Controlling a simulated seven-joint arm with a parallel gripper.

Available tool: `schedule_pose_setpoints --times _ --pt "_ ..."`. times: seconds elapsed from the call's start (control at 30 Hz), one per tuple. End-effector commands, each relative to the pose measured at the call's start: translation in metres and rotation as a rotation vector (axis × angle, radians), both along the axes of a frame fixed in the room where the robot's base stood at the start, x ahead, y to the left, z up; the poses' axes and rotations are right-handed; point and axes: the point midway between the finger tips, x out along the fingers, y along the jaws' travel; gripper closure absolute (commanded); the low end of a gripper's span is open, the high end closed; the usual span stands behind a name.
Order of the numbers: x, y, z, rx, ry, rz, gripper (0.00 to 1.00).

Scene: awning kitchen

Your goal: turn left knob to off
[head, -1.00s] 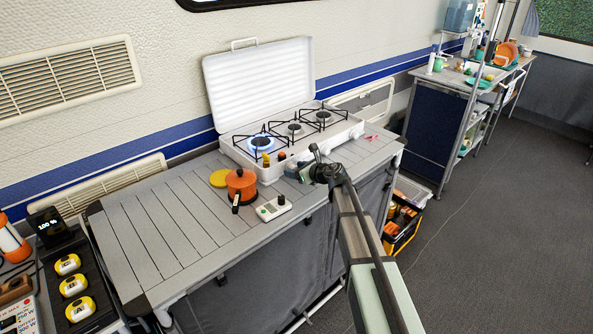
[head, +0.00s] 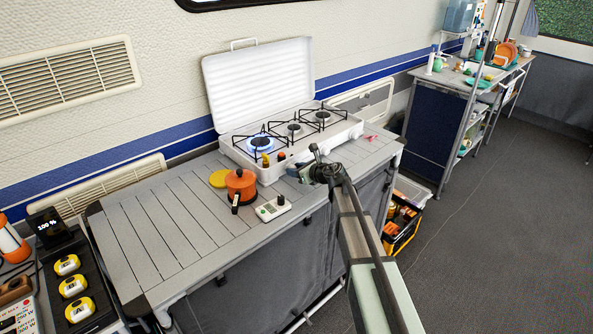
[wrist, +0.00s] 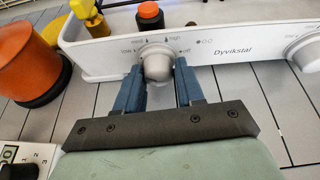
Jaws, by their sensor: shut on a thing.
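The white stove (head: 335,140) stands with its lid up on the slatted table, and its left burner (head: 260,143) shows a blue flame. In the wrist view, the left knob (wrist: 157,64) is a silver dial on the stove's front panel (wrist: 228,50), with low, medium, high and off marks around it. My gripper (wrist: 160,75) has its two blue fingers closed on either side of this knob. In the head view, my gripper (head: 300,172) is at the stove's front, and the knob cannot be made out clearly there.
Another knob (wrist: 305,50) sits to the right on the panel. An orange pot (head: 240,184) and a white device with a display (head: 273,208) stand left of my gripper. The table (head: 165,235) is clear at left.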

Motion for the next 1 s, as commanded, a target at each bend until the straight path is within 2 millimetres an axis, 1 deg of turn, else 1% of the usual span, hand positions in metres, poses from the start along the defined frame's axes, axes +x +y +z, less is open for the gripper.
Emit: schedule_pose_setpoints --times 0.03,0.47,0.67,1.0 --pt "-0.003 0.0029 -0.001 0.002 0.006 0.01 0.93" --pt "-0.0025 0.003 -0.0012 0.046 0.051 0.01 0.93" --pt "-0.0012 0.0022 -0.0016 0.134 0.138 0.012 0.93" --pt "0.0008 0.0012 -0.0018 0.341 0.343 0.011 0.93"
